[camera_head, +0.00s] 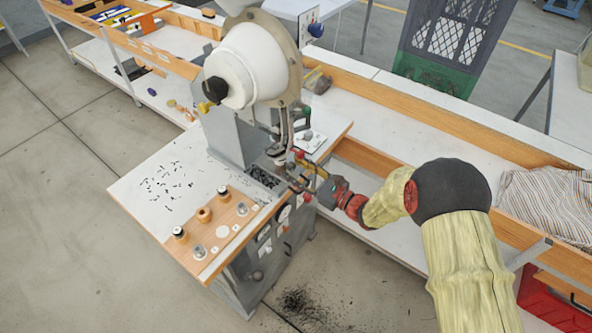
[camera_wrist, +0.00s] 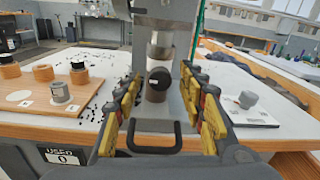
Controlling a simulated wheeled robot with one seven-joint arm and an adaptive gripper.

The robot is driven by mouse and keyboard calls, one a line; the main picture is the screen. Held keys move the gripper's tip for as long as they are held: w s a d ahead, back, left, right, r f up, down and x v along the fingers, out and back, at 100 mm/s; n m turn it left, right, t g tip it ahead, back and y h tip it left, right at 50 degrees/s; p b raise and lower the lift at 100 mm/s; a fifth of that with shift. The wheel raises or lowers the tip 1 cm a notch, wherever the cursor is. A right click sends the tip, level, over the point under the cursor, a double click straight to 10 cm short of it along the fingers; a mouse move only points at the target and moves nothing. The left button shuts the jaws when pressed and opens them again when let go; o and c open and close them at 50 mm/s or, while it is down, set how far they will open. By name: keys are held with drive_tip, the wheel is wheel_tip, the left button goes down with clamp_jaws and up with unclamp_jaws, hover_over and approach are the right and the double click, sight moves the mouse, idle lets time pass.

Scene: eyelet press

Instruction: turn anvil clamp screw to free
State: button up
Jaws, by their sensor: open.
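The eyelet press (camera_head: 252,65) stands on a bench, with its lower post in front of my gripper (camera_head: 300,172). I see no contact with the knob, and the remaining gap in depth is hard to tell. In the head view my gripper and the press hide the knob.
A black loop handle (camera_wrist: 154,140) sits low, below the knob. A wooden board (camera_head: 215,232) with several dies lies on the bench at left, near scattered black bits (camera_head: 168,183). A white card with a grey knobbed piece (camera_wrist: 247,100) lies right of the fingers.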

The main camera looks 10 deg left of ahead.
drive_tip(key=c, duration=0.4)
clamp_jaws()
